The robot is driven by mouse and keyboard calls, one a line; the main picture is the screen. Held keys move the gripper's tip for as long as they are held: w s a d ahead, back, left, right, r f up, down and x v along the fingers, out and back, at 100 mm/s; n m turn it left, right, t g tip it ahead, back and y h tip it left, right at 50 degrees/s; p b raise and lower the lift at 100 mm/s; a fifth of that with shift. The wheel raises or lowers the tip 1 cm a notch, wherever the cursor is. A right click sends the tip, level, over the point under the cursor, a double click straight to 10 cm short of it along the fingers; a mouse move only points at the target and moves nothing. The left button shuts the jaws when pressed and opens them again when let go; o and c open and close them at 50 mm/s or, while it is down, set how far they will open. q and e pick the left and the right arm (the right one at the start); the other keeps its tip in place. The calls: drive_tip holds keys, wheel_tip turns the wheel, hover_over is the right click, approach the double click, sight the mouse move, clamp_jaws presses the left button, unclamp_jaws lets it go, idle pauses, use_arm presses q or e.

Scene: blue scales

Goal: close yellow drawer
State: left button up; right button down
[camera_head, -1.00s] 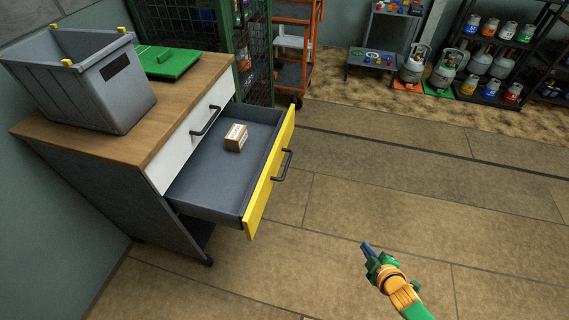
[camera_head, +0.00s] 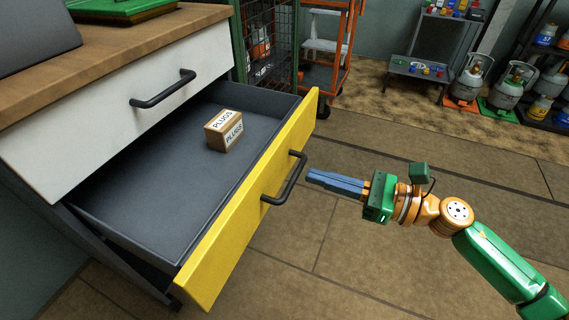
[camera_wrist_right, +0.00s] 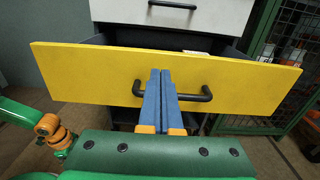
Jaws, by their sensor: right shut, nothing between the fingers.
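The yellow drawer (camera_head: 246,205) is pulled out of the cabinet, with its grey inside showing. Its black handle (camera_head: 287,181) is on the yellow front. A small brown box labelled "PLUGS" (camera_head: 223,131) lies inside the drawer. My right gripper (camera_head: 309,177) has its blue fingers shut and empty, pointing at the drawer front close to the handle. In the right wrist view the fingers (camera_wrist_right: 160,73) are in front of the yellow front (camera_wrist_right: 90,77) and overlap the middle of the handle (camera_wrist_right: 190,97). I cannot tell whether they touch it. My left gripper is not in view.
A white closed drawer (camera_head: 120,110) with a black handle is above the yellow one. The wooden cabinet top (camera_head: 110,42) carries a grey bin (camera_head: 35,32) and a green item (camera_head: 120,8). An orange rack (camera_head: 325,75) stands behind. The floor (camera_head: 420,270) is open to the right.

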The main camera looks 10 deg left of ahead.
sight(270, 162)
drive_tip(key=x, duration=0.7)
drive_tip(key=shift+a, duration=0.1)
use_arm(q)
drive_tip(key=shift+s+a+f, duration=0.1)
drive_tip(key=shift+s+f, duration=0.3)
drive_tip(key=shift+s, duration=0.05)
use_arm(e)
drive_tip(key=shift+f, duration=0.1)
